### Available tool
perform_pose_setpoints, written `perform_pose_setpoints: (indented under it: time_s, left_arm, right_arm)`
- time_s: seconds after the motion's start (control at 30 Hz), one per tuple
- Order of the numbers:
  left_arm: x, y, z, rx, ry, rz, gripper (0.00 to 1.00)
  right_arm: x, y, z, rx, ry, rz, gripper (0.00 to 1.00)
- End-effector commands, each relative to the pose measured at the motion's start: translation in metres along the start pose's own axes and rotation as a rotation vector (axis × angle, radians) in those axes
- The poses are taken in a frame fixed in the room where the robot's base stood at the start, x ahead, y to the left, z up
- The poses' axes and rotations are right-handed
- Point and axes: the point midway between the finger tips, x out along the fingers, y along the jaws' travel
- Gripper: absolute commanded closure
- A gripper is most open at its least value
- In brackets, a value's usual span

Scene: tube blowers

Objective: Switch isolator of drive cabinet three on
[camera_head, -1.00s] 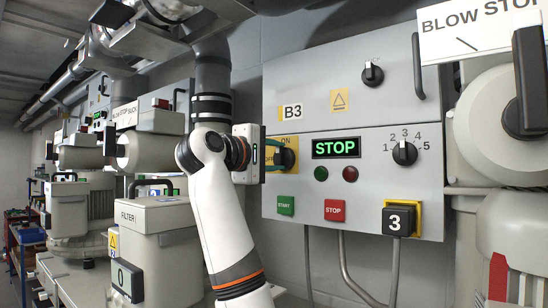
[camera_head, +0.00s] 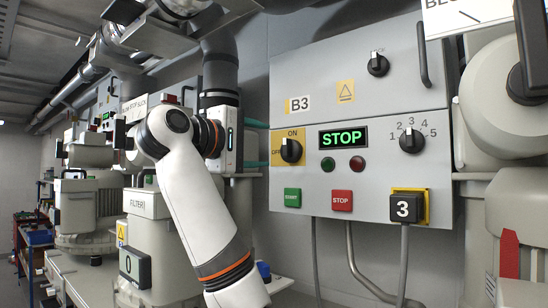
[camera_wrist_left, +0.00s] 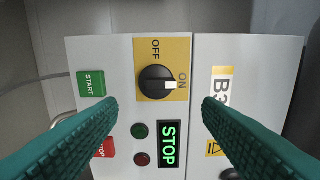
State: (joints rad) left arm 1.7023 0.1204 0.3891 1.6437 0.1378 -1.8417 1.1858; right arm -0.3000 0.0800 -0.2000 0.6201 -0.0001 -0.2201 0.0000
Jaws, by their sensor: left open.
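Drive cabinet B3 (camera_head: 380,100) is a grey box on the wall. The isolator (camera_head: 291,151) is a black rotary knob on a yellow plate at its left edge. In the left wrist view the isolator knob (camera_wrist_left: 157,85) has its white pointer on ON. My left gripper (camera_head: 256,144) is just left of the isolator, open and empty. Its two green fingers frame the cabinet face in the wrist view, apart from the knob. The display (camera_head: 343,137) reads STOP in green. My right gripper is not in view.
Below the display are a green START button (camera_head: 292,198), a red STOP button (camera_head: 342,201) and a black block marked 3 (camera_head: 406,208). A numbered selector (camera_head: 411,140) is to the right. Large grey machinery (camera_head: 500,110) stands close at the right edge.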

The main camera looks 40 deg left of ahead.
Motion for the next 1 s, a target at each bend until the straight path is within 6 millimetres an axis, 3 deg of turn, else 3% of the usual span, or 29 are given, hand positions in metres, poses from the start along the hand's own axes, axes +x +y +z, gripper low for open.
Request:
perform_pose_setpoints:
  time_s: [0.1, 0.3, 1.0]
  left_arm:
    - [-0.022, 0.002, 0.0, 0.0, -0.002, -0.003, 0.4]
    - [-0.04, 0.001, 0.0, 0.0, 0.0, 0.0, 0.4]
    - [-0.042, 0.0, 0.0, 0.0, 0.0, 0.001, 0.4]
  right_arm:
    - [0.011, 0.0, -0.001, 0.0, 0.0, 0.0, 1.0]
    - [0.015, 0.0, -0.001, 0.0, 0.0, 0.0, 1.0]
    - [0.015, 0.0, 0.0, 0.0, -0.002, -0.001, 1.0]
